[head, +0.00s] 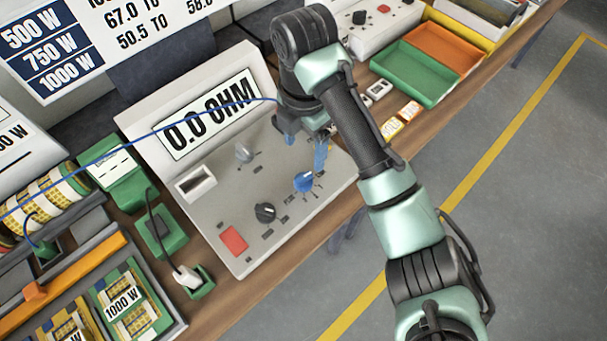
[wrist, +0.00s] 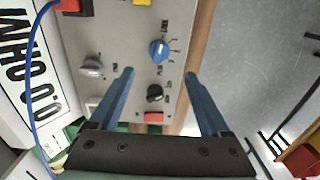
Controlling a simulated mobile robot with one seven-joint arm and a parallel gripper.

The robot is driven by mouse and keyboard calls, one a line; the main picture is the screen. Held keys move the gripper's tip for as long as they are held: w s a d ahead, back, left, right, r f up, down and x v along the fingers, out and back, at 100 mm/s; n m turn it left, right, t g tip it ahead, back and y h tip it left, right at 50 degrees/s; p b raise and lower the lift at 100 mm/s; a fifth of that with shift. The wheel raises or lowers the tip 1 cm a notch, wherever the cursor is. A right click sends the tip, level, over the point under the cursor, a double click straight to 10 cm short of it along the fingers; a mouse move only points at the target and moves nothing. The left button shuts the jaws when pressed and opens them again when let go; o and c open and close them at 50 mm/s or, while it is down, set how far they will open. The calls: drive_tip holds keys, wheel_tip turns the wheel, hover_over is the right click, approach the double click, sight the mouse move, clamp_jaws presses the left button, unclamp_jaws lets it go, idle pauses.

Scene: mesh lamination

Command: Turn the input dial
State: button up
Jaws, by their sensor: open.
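The grey meter console (head: 210,222) has a display (head: 205,112) reading 0.0 OHM. Its panel bears a blue dial (head: 304,181), a black dial (head: 265,212) and a grey dial (head: 243,153). Their labels are too small to read, so I cannot tell which is the input dial. My gripper (head: 305,150) is open and empty above the panel, close to the blue dial. In the wrist view, the blue dial (wrist: 158,49) and black dial (wrist: 155,93) show between the blue fingers (wrist: 159,75); the grey dial (wrist: 92,66) lies left of them. Neither finger clearly touches a dial.
A red button (head: 233,240) is on the panel's near corner. A blue wire (head: 110,153) runs across the display to my wrist area. Green (head: 402,85) and orange trays stand right on the bench. Green fixtures (head: 120,180) and wound parts stand left. Floor beyond the bench edge is clear.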

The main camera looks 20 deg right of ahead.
sight(303, 177)
wheel_tip(303, 177, down, 12)
drive_tip(key=shift+r+b, duration=0.25)
drive_tip(key=shift+b, duration=0.65)
drive_tip(key=shift+c, duration=0.2)
clamp_jaws()
